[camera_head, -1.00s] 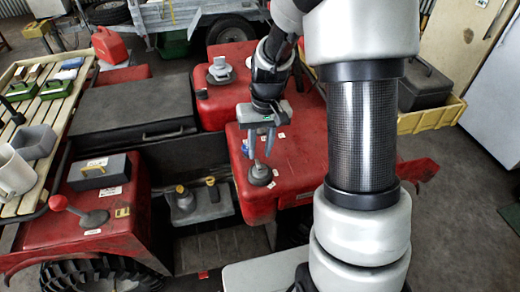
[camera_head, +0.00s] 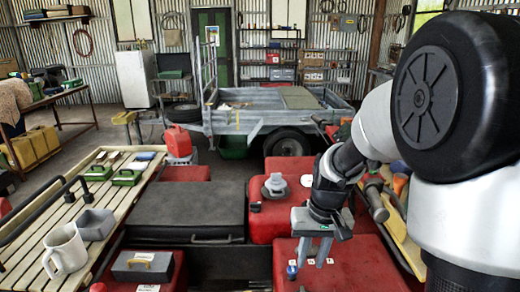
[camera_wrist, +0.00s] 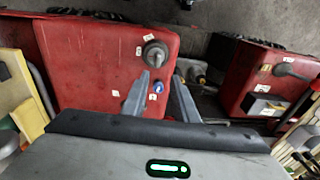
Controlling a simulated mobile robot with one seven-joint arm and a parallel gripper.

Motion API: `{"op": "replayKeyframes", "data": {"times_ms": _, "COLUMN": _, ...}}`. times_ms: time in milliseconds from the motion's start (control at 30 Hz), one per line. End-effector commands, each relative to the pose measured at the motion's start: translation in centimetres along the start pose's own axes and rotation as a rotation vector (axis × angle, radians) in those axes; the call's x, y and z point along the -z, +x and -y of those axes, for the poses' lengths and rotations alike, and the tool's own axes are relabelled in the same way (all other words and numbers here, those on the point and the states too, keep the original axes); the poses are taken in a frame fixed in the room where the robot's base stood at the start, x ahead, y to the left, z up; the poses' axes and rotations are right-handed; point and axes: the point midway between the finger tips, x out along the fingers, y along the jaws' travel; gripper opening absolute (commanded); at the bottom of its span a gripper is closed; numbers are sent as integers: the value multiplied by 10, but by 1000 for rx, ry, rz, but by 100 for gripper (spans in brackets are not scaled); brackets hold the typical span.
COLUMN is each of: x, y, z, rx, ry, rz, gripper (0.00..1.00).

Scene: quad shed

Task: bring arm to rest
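My gripper (camera_head: 311,250) hangs above the red body of the quad (camera_head: 345,268), fingers pointing down. A dark round cap (camera_wrist: 155,53) on the red quad body shows just beyond the fingertips in the wrist view. My arm runs from the right edge of the head view, bent, down to the gripper.
A black case (camera_head: 187,207) lies left of my gripper. A trailer (camera_head: 262,112) stands behind. Yellow crates (camera_head: 35,147) stand far left.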

Motion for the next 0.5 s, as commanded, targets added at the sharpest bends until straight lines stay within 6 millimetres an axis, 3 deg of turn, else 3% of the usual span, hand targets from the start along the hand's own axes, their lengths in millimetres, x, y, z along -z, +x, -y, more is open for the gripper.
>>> {"op": "replayKeyframes", "data": {"times_ms": 33, "x": -7, "y": -34, "z": 3, "rx": -7, "ry": -4, "rz": -43, "gripper": 27}}
{"op": "replayKeyframes", "data": {"times_ms": 200, "x": -45, "y": -114, "z": 8, "rx": -29, "ry": -13, "rz": -160, "gripper": 27}}
{"op": "replayKeyframes", "data": {"times_ms": 400, "x": -100, "y": -179, "z": 12, "rx": -49, "ry": -19, "rz": -295, "gripper": 27}}
{"op": "replayKeyframes", "data": {"times_ms": 500, "x": -123, "y": -197, "z": 13, "rx": -54, "ry": -18, "rz": -349, "gripper": 27}}
